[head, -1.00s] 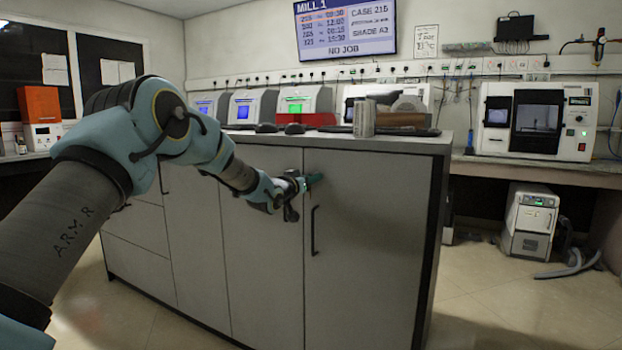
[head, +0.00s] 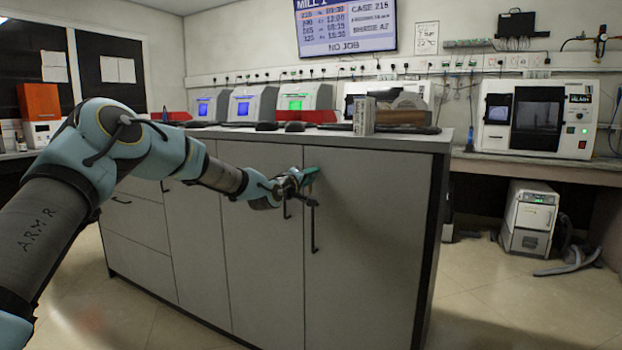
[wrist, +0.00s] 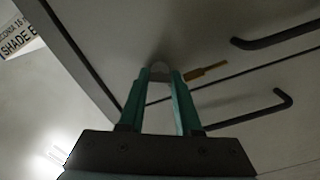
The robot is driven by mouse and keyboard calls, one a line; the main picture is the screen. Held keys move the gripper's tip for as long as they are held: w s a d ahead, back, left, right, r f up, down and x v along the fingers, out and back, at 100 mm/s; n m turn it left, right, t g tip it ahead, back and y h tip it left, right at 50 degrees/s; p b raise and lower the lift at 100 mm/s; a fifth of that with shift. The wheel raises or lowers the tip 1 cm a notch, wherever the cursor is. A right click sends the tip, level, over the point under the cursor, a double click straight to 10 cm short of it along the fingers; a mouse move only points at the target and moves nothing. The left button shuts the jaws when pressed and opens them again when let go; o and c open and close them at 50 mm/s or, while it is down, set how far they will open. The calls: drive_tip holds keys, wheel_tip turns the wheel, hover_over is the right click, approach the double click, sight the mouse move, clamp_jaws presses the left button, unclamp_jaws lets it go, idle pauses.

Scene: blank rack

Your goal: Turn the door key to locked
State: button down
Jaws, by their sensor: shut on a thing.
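My gripper (head: 309,176) is at the upper part of the grey cabinet door (head: 365,235), near its left edge and above its black handle (head: 313,230). In the wrist view its two teal fingers (wrist: 159,76) are shut on the rounded grey head of the key (wrist: 158,68). The gripper is rolled relative to the cabinet, whose edges run slanted in the wrist view. A yellow-brown tag (wrist: 207,72) shows just right of the fingertips. The keyhole and the key's shaft are hidden, and the key is too small to make out in the head view.
A second door handle (head: 286,203) is just left of the gripper; both handles stick out close by. The countertop above holds a metal box (head: 363,116) and other items. Open floor (head: 480,290) lies right of the cabinet.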

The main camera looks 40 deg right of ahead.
drive_tip(key=n+b, duration=0.2)
drive_tip(key=n, duration=0.3)
drive_tip(key=shift+n, duration=0.4)
idle(0.3)
drive_tip(key=c, duration=0.6)
unclamp_jaws()
drive_tip(key=shift+f, duration=0.1)
drive_tip(key=shift+f, duration=0.1)
